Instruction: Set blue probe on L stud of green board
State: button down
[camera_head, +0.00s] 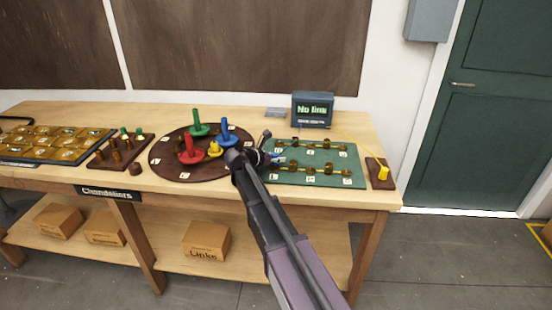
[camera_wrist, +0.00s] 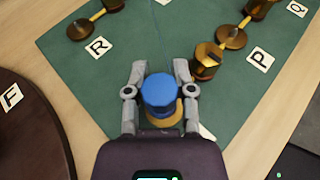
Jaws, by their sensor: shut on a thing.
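My gripper (camera_wrist: 162,84) is shut on the blue probe (camera_wrist: 160,96) in the wrist view, one finger on each side of it. The probe is seen from above over the green board (camera_wrist: 130,55). A brass stud part shows just below it in the picture; I cannot tell whether they touch. A white label there is mostly hidden by my gripper, so its letter is unreadable. In the head view my gripper (camera_head: 262,156) is at the left edge of the green board (camera_head: 335,176), and a bit of blue shows there.
A tester screen (camera_head: 313,109) reads "No link". A yellow probe (camera_head: 383,172) stands on a small block at right. A dark round tray (camera_head: 165,157) with coloured pegs is left of my gripper. Brass studs (camera_wrist: 205,66) joined by yellow links stand nearby, with labels R, P and Q.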

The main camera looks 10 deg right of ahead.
jog(key=shift+f+b, duration=0.6)
jog(key=shift+f, duration=0.05)
dwell(0.6)
jog(key=shift+c, duration=2)
grip_release()
jog(key=shift+s+r, duration=0.1)
jog(key=shift+r, duration=0.05)
